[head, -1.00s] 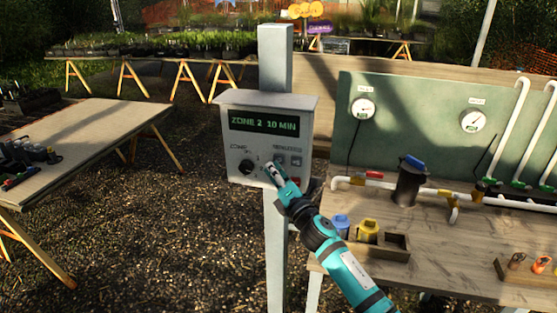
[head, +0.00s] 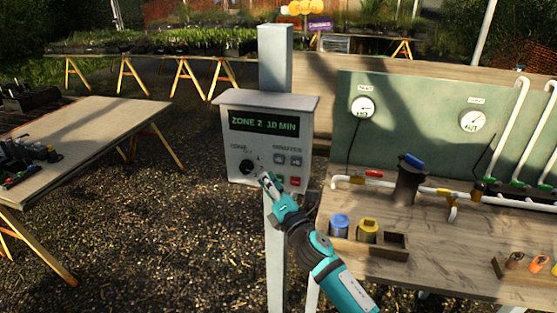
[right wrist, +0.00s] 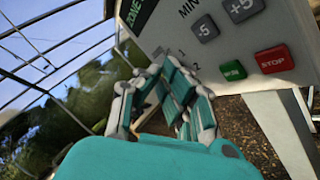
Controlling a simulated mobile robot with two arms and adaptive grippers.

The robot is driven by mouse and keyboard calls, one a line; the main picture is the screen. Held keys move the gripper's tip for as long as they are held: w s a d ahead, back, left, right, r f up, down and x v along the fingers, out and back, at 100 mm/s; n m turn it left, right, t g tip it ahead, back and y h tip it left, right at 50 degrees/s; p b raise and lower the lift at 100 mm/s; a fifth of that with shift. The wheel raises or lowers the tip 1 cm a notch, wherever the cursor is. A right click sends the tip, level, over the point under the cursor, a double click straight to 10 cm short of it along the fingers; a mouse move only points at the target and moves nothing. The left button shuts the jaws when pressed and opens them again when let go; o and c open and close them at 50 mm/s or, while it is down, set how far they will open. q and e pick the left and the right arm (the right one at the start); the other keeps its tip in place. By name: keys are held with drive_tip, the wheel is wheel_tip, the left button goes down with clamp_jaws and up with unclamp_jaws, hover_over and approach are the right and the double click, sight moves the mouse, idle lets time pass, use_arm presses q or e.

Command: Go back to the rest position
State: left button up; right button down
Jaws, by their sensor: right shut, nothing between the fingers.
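My right gripper (head: 266,181) is shut and empty, just in front of the lower edge of a grey control box (head: 237,150) on a post. The box's display (head: 264,124) reads ZONE 2 10 MIN. A black dial (head: 246,166) sits at its lower left. In the right wrist view my shut fingers (right wrist: 168,72) are below the box face, which shows grey -5 and +5 buttons (right wrist: 205,29), a green button (right wrist: 233,71) and a red STOP button (right wrist: 273,60). The fingers partly cover the dial side there. My left gripper is not in view.
A wooden bench (head: 440,262) at right carries white pipes, a dark filter (head: 409,181), and blue and yellow caps (head: 367,230). A green gauge board (head: 415,125) stands behind it. Another table (head: 85,140) is at left. Open gravel (head: 180,240) lies between.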

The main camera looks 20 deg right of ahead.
idle(0.4)
drive_tip(key=s+d+f+m+g+h+b, duration=0.1)
drive_tip(key=s+f+m+g, duration=0.15)
drive_tip(key=f, duration=0.85)
drive_tip(key=s+d+f+m+g+h, duration=0.15)
drive_tip(key=f+m, duration=0.25)
drive_tip(key=f, duration=0.7)
drive_tip(key=s+d+f+m+g+b, duration=0.1)
drive_tip(key=s+f+m+g, duration=0.15)
drive_tip(key=f, duration=0.85)
drive_tip(key=s+d+f+m+g, duration=0.1)
drive_tip(key=s+f+m+g, duration=0.45)
drive_tip(key=s+f, duration=1.25)
drive_tip(key=s+f+m+g, duration=0.2)
drive_tip(key=s+f, duration=0.4)
drive_tip(key=s, duration=0.5)
drive_tip(key=s+f+m+g+b, duration=0.1)
drive_tip(key=s+f+m, duration=0.3)
drive_tip(key=s, duration=0.8)
drive_tip(key=s+f+m+g+h+b, duration=0.1)
drive_tip(key=s+f+m+g, duration=0.2)
drive_tip(key=s+f, duration=0.4)
drive_tip(key=s+g, duration=0.1)
drive_tip(key=s, duration=0.3)
drive_tip(key=shift+s+d+f, duration=0.2)
drive_tip(key=shift+s+f, duration=0.05)
drive_tip(key=shift+f, duration=0.1)
drive_tip(key=shift+m, duration=0.25)
